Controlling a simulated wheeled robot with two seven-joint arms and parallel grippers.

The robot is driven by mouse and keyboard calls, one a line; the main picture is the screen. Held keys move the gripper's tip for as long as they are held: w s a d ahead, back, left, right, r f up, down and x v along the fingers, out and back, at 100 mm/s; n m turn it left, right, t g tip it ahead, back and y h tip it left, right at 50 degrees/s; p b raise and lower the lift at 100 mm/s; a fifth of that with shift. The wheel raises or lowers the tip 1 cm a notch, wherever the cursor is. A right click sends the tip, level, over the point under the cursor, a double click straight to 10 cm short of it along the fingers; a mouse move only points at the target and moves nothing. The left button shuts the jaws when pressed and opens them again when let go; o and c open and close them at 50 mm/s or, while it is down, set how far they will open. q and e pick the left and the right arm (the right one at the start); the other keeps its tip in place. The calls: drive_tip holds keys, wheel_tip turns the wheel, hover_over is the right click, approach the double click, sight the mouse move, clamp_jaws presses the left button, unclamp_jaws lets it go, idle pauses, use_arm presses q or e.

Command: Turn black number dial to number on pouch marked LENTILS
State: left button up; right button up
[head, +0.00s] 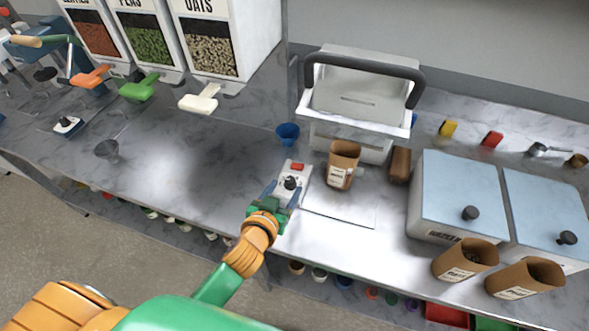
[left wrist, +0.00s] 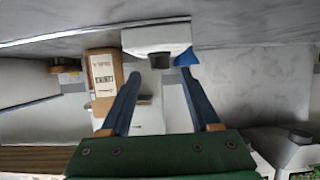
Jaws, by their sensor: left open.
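The black number dial (head: 290,183) sits on a small white box (head: 299,196) with a red patch on top, on the counter. In the left wrist view the dial (left wrist: 160,61) shows as a dark knob on the white box (left wrist: 155,36), ahead of the fingertips. My left gripper (head: 281,192) is open, its blue fingers around or just beside the dial; I cannot tell whether they touch it. A brown pouch (head: 342,172) with a white label stands to the right; it also shows in the left wrist view (left wrist: 103,80). Its label is too small to read. My right gripper is out of view.
A blue cup (head: 288,132) stands behind the box. A white machine with a dark handle (head: 364,70) stands behind the pouch. Two more labelled pouches (head: 465,262) (head: 527,280) stand at right before blue-lidded bins (head: 460,185). Counter left of the dial is mostly clear.

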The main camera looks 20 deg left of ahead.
sight(289, 182)
use_arm(q)
drive_tip(key=shift+x, duration=2.4)
drive_tip(key=shift+s+r, duration=0.1)
drive_tip(key=shift+s, duration=0.1)
clamp_jaws()
